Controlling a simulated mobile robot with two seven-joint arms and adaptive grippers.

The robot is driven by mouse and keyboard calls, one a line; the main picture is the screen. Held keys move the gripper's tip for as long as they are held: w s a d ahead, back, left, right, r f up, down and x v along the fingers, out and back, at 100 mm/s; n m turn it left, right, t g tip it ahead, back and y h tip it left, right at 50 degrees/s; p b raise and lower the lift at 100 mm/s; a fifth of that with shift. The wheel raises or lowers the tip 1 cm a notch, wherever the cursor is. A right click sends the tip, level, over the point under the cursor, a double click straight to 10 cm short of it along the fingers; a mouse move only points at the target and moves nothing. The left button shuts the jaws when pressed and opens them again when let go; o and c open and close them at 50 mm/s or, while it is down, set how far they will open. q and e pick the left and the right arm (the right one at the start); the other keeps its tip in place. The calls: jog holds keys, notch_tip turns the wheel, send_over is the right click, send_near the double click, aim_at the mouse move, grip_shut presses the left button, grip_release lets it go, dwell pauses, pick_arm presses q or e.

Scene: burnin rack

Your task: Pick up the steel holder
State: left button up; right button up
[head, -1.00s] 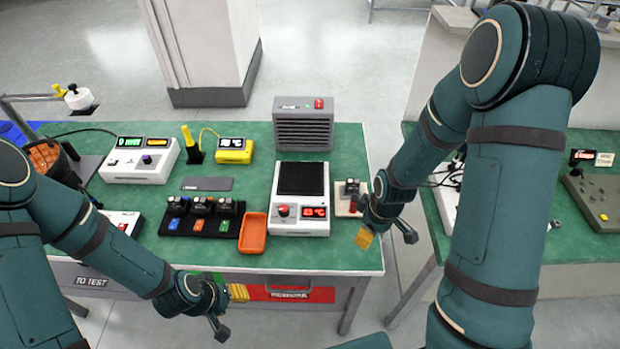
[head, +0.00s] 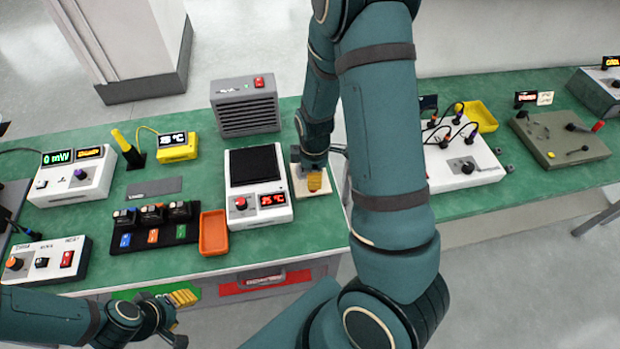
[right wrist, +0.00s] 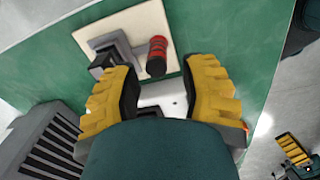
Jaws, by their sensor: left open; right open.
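A cream plate (right wrist: 145,20) lies on the green table; it also shows in the head view (head: 325,190). On it are a grey block with a black top (right wrist: 110,52), which may be the steel holder, and an upright red and black cylinder (right wrist: 157,57). My right gripper (right wrist: 165,75) is open above the plate's edge, its yellow fingers apart with nothing held. In the head view the right gripper (head: 314,182) and arm hide most of the plate. My left gripper (head: 180,305) is open and empty, low in front of the table.
A white hot plate (head: 247,208) stands just left of the cream plate, with a grey fan unit (head: 244,107) behind. An orange tray (head: 214,232) and a black rack (head: 140,245) with three modules stand further left.

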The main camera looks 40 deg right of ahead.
jog(key=shift+w+d+f+b, duration=0.15)
jog(key=shift+f+b, duration=0.2)
jog(key=shift+f, duration=1.2)
jog(key=shift+w+a+f+b, duration=0.1)
jog(key=shift+f+b, duration=0.25)
jog(key=shift+f, duration=1.2)
grip_shut()
